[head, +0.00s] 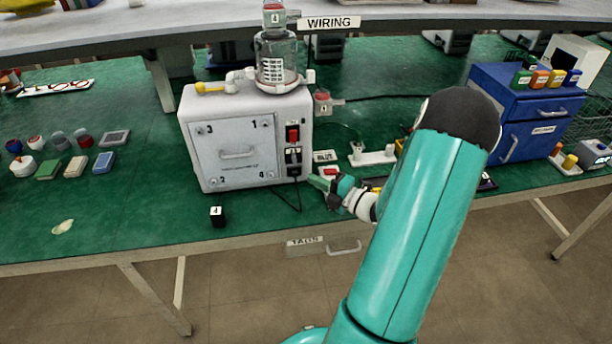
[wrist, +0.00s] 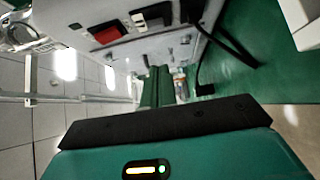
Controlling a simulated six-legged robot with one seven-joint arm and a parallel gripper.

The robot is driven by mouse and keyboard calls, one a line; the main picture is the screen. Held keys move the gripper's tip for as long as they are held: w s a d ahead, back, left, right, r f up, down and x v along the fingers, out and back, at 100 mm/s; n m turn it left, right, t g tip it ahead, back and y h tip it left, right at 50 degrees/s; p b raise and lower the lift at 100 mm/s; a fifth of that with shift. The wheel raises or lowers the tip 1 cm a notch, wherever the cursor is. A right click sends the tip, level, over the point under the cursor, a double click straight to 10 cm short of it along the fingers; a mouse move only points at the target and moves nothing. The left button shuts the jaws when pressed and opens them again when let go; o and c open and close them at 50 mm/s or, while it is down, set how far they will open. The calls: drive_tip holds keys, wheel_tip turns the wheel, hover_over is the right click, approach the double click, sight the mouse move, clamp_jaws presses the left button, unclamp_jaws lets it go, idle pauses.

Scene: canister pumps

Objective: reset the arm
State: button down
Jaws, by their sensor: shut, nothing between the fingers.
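My teal arm rises from the bottom of the head view and bends at a black joint. My gripper (head: 318,183) is at its far end, low over the green bench, just right of the white pump box (head: 235,145). In the wrist view my gripper (wrist: 157,84) shows two green fingers side by side, shut with nothing held. The box's red switch (wrist: 103,34) and black socket show above the fingers there. I cannot tell whether the fingertips touch anything.
A glass canister (head: 276,60) stands on the box. A black cable hangs from its socket. A small black cube (head: 217,216) lies near the front edge. A blue cabinet (head: 510,115) stands right. Small coloured parts lie left. The front-left bench is mostly clear.

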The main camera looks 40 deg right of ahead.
drive_tip(key=s, duration=0.3)
drive_tip(key=s+d, duration=0.1)
drive_tip(key=s, duration=0.1)
drive_tip(key=shift+s, duration=0.3)
drive_tip(key=w+a+r+n+g+y, duration=0.1)
drive_tip(key=a+r+n+g+y, duration=0.15)
drive_tip(key=a+n+g, duration=0.45)
drive_tip(key=a+r+n+g+y, duration=0.1)
drive_tip(key=a+r+n+g, duration=0.15)
drive_tip(key=a+n, duration=0.8)
drive_tip(key=w+a+r+n+g+y, duration=0.15)
drive_tip(key=a+r+n+g, duration=0.25)
drive_tip(key=a+n, duration=0.5)
drive_tip(key=s+a+r+n+h, duration=0.4)
drive_tip(key=r+n, duration=0.1)
drive_tip(key=n, duration=0.7)
drive_tip(key=s+a+r+n+t+h, duration=0.1)
drive_tip(key=s+a+r+n+h, duration=0.2)
drive_tip(key=n, duration=1)
wheel_tip(320, 180, up, 2)
drive_tip(key=shift+s+a+r+h, duration=0.25)
drive_tip(key=shift+s+a+h, duration=0.1)
drive_tip(key=shift+s+h, duration=0.2)
drive_tip(key=shift+n, duration=0.25)
